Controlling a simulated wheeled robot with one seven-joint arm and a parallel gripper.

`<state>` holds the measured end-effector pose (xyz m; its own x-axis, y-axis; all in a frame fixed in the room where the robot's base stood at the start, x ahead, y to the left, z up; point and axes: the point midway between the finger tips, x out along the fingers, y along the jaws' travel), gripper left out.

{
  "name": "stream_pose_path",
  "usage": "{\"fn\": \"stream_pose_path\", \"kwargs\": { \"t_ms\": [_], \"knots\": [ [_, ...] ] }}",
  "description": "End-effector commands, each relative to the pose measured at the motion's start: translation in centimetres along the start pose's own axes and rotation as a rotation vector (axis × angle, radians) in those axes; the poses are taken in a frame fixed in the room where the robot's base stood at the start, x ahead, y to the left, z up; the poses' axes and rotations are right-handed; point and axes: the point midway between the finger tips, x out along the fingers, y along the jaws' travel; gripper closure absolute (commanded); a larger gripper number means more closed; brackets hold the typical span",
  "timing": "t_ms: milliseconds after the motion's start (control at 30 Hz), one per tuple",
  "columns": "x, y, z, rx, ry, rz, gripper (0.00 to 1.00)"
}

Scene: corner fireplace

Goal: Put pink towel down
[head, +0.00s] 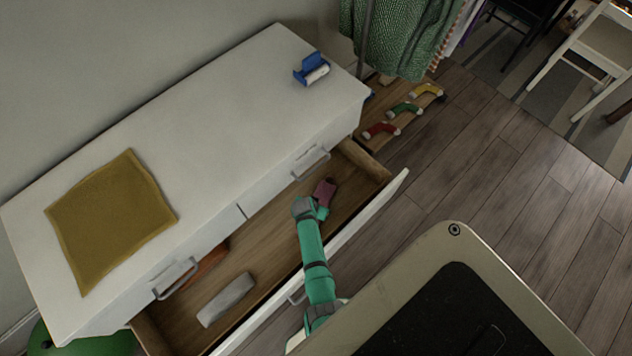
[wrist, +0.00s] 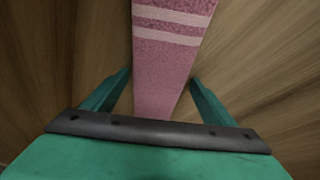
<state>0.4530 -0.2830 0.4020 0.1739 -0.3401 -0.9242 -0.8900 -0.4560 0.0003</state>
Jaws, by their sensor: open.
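The pink towel (head: 324,191) lies in the open lower drawer (head: 352,196) of a white dresser, toward the drawer's right end. In the wrist view the towel (wrist: 169,62) is a pink strip with two pale stripes, over the brown wooden drawer bottom. My gripper (head: 318,201) reaches down into the drawer at the towel. In the wrist view my gripper (wrist: 160,85) is open, with one green finger on each side of the towel's near end. Small gaps show between the fingers and the towel. Part of the towel is hidden by my gripper in the head view.
The drawer also holds a grey-white folded item (head: 227,299) and an orange-brown item (head: 207,268). A mustard cloth (head: 110,218) and a blue object (head: 312,69) lie on the dresser top (head: 215,135). Socks (head: 404,110) lie beyond the dresser. Wooden floor (head: 480,170) is clear at right.

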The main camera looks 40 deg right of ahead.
Motion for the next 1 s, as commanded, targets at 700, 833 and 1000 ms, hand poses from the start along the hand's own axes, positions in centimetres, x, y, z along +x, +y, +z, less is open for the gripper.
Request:
{"fn": "stream_pose_path", "kwargs": {
  "t_ms": [700, 833, 1000],
  "knots": [
    [-8.9, 0.2, -0.2, 0.006, 0.001, 0.0, 0.21],
    [-10.6, 0.1, -0.2, 0.004, 0.001, 0.0, 0.21],
    [-12.0, 0.0, -0.1, 0.0, 0.001, -0.001, 0.21]
  ]
}}
